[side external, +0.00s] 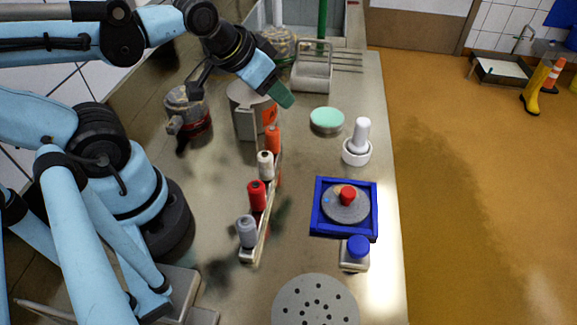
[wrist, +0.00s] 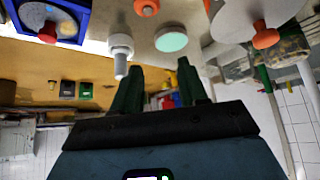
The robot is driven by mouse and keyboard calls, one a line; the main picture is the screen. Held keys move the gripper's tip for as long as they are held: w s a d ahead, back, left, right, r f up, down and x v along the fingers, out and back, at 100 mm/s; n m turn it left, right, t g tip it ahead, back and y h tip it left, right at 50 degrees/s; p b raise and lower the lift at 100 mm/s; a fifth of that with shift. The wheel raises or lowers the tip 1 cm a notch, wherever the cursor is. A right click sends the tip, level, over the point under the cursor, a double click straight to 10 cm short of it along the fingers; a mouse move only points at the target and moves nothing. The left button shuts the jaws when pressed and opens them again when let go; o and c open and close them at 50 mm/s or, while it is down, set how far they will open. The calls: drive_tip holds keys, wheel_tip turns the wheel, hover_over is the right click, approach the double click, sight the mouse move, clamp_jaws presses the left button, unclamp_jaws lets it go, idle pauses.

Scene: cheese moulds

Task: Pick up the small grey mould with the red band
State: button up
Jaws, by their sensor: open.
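The small grey mould with the red band (side external: 184,101) stands on the worktop at the back left in the side view, beyond my arm's base. It looks like a dark grey pot with a handle-like part toward the left front, and its red band shows low on its right side. I cannot make it out in the wrist view. My gripper (side external: 283,98) is to its right and raised above the worktop, pointing down and right, with nothing visible in it. In the wrist view its two green fingers (wrist: 160,88) are apart with a gap between them.
A pale cylinder (side external: 241,112) with an orange knob stands between the mould and my gripper. Another grey pot (side external: 280,42) is farther back. A rack of spools (side external: 264,215), a mint disc (side external: 326,119), a white plunger (side external: 361,140) and a blue tray (side external: 317,220) are nearer.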

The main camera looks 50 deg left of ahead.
drive_tip(key=shift+o, duration=1)
drive_tip(key=s+a+n+g+y, duration=0.2)
drive_tip(key=s+a+n+g, duration=0.2)
drive_tip(key=a, duration=0.7)
drive_tip(key=n+g+h, duration=0.2)
drive_tip(key=n+g, duration=0.1)
drive_tip(key=n, duration=0.2)
hover_over(174, 120)
drive_tip(key=f, duration=0.6)
drive_tip(key=shift+w+a+f, duration=0.2)
drive_tip(key=shift+w+f, duration=0.15)
drive_tip(key=shift+w, duration=0.05)
drive_tip(key=shift+s+d+f, duration=0.1)
drive_tip(key=shift+s+f, duration=0.1)
drive_tip(key=shift+f, duration=0.7)
drive_tip(key=shift+s+d+f, duration=0.1)
drive_tip(key=shift+s+f, duration=0.1)
drive_tip(key=shift+f, duration=1.85)
clamp_jaws()
